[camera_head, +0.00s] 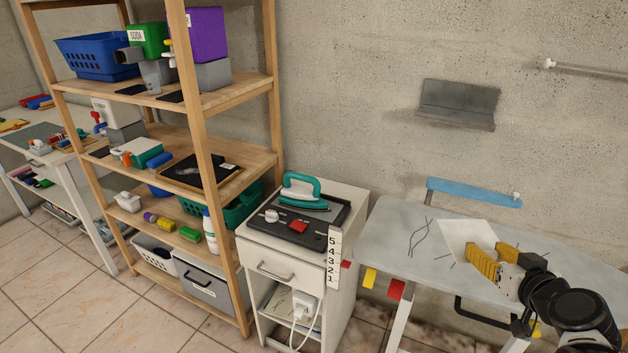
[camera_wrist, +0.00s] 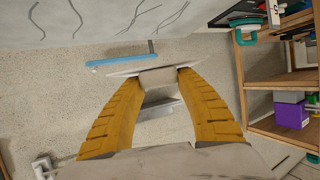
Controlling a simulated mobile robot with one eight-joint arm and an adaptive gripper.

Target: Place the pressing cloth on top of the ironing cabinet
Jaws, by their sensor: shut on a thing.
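The pressing cloth is a flat white sheet (camera_head: 462,238) over the grey ironing board in the head view. My gripper (camera_head: 492,258) is shut on it; in the wrist view the yellow fingers (camera_wrist: 159,84) close on a grey piece, with the thin white sheet (camera_wrist: 122,70) seen nearly edge-on. The cloth appears held above the board, but the gap is hard to judge. The ironing cabinet (camera_head: 352,196) is white, with a drawer and open lower shelf, left of the board. A black tray (camera_head: 291,233) with a teal iron (camera_head: 304,190) covers much of its top.
The grey ironing board (camera_head: 385,240) lies between my gripper and the cabinet. A numbered strip (camera_head: 333,258) stands at the cabinet's front right corner. A loaded wooden shelf (camera_head: 275,95) stands at its left. A grey wall ledge (camera_head: 457,105) and blue bar (camera_head: 475,192) are behind.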

